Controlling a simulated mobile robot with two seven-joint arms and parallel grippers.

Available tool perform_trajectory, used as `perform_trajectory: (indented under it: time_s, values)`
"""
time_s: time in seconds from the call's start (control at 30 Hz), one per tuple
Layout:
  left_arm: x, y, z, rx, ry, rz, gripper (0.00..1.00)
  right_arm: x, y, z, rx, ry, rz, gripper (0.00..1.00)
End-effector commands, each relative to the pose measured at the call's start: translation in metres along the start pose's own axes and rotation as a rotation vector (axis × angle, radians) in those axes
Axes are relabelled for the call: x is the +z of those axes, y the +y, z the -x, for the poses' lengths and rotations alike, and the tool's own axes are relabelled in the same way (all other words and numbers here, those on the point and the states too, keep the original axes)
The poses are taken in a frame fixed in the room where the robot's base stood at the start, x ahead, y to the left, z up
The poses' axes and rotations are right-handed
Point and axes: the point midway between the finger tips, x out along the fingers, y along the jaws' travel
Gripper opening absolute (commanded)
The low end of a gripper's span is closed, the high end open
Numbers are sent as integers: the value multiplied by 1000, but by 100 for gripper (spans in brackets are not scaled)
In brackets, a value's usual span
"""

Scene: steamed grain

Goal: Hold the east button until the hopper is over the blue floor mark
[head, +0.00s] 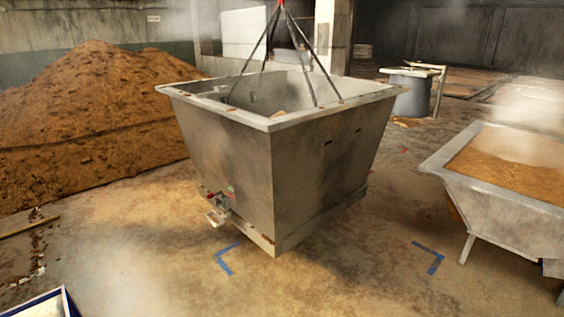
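A grey metal hopper (230,165) hangs from several dark slings that meet at a red fitting (282,3) at the top of the head view. It has a latch with red parts low on its left side. Blue floor mark corners show on the floor, one at the left (226,262) and one at the right (432,257). The hopper's lower end appears between and behind these two corners; it may hide other parts of the mark. I cannot tell its exact height above the floor. No east button and neither gripper is in view.
A big brown grain heap (80,120) fills the left. A metal trough (480,190) with grain stands on legs at the right. A grey drum (411,95) stands behind. A blue-edged tray (62,300) is at the lower left. Haze blurs the right side. The front floor is clear.

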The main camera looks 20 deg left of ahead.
Motion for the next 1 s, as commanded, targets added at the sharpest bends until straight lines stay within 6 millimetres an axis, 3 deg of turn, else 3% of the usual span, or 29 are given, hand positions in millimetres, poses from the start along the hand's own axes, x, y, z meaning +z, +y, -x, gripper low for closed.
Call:
perform_trajectory:
  time_s: [0.03,0.17,1.0]
  values:
    - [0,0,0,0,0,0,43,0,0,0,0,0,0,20]
    - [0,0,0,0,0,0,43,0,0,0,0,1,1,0]
    - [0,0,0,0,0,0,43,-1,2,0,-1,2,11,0]
